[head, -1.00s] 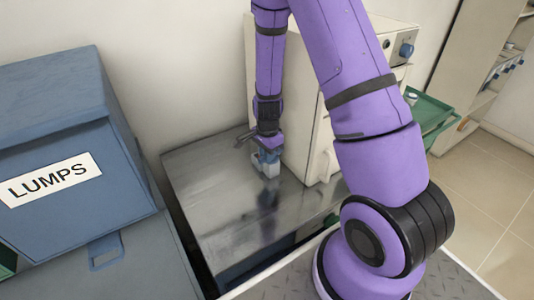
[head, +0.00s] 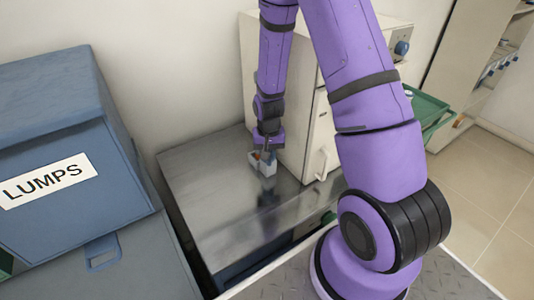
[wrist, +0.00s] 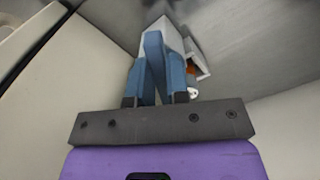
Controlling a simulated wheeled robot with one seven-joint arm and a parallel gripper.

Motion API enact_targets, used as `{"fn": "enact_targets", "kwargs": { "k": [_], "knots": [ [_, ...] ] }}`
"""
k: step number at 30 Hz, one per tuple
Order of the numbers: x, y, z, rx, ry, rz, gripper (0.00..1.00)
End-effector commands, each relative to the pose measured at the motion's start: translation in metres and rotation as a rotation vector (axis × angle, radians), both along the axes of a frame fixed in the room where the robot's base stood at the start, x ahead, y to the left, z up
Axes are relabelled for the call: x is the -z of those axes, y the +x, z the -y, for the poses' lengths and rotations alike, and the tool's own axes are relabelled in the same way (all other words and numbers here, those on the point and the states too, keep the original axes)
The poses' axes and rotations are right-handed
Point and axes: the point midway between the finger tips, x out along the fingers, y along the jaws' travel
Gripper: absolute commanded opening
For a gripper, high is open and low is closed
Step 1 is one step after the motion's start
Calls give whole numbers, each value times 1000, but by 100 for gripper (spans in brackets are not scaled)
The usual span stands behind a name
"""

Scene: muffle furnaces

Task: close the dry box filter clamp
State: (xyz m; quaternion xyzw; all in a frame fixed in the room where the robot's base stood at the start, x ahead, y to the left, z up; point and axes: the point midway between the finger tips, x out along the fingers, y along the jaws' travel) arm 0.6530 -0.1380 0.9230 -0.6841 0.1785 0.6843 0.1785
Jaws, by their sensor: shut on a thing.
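A small white block-like fixture (head: 257,165), with an orange part and a blue part on it, stands on the metal table; I take it for the dry box filter clamp, but it is too small to be sure. My gripper (head: 265,154) points down at it from above. In the wrist view the blue fingers (wrist: 160,42) come together at the white fixture (wrist: 172,28) and are shut on part of it. The orange bit (wrist: 192,68) shows beside the right finger. The fingers hide most of the contact.
The metal table (head: 215,200) is bare in front of the fixture. A cream furnace (head: 318,140) stands close on the right. A blue bin marked LUMPS (head: 60,160) stands left. A green tray (head: 428,108) is behind my arm. The wall is close behind.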

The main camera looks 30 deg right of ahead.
Motion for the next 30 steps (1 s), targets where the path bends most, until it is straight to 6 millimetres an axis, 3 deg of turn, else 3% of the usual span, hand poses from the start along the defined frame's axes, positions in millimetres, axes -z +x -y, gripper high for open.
{"fn": "enact_targets", "kwargs": {
  "k": [15, 30],
  "knots": [
    [0, -1, 7, -401, 0, 2, 0],
    [0, -1, 9, -523, -1, 2, 0]
  ]
}}
